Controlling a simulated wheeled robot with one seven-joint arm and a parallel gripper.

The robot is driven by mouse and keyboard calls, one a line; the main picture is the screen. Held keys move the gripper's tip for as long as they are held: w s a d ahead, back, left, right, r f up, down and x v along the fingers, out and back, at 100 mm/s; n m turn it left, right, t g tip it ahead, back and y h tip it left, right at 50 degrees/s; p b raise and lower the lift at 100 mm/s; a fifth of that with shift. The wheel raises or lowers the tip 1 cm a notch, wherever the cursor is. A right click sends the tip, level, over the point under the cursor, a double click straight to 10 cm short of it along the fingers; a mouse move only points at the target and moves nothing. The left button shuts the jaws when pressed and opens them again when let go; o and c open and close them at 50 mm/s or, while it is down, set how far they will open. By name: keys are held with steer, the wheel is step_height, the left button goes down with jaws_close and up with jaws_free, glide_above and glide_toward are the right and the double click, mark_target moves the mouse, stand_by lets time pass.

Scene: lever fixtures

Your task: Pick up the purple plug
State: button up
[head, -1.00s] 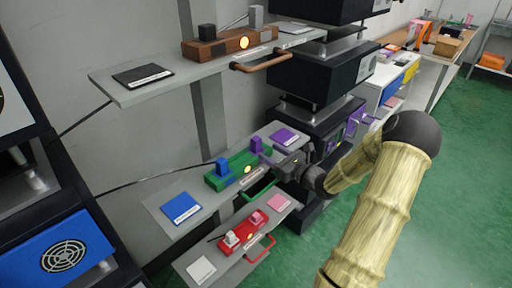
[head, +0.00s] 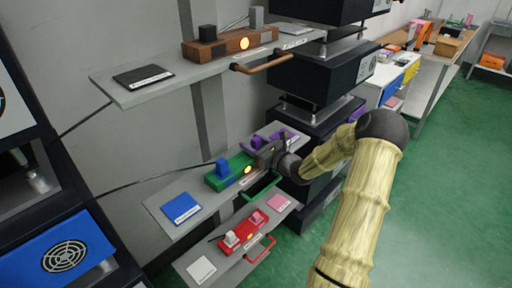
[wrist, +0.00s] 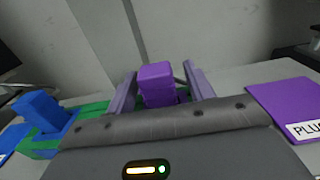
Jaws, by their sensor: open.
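The purple plug (wrist: 157,82) stands upright in the wrist view, between the two fingers of my open gripper (wrist: 161,90). I cannot tell whether either finger touches it, and its lower part is hidden behind the gripper body. In the head view the purple plug (head: 256,142) is at the right end of the green base (head: 232,170) on the middle shelf. There my gripper (head: 262,151) reaches it from the right and hides part of that end.
A blue plug (head: 222,167) stands on the left part of the green base. A purple pad (wrist: 290,103) lies to the right of my gripper. A green handle (head: 264,188) sticks out at the shelf front. A shelf with a brown base (head: 215,47) is above, and a red base (head: 243,231) below.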

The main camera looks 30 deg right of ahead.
steer(key=shift+w+a, duration=0.1)
steer(key=shift+w, duration=0.2)
steer(key=c, duration=1.1)
step_height(320, 180, up, 10)
steer(key=shift+r+p, duration=0.1)
steer(key=shift+p, duration=0.3)
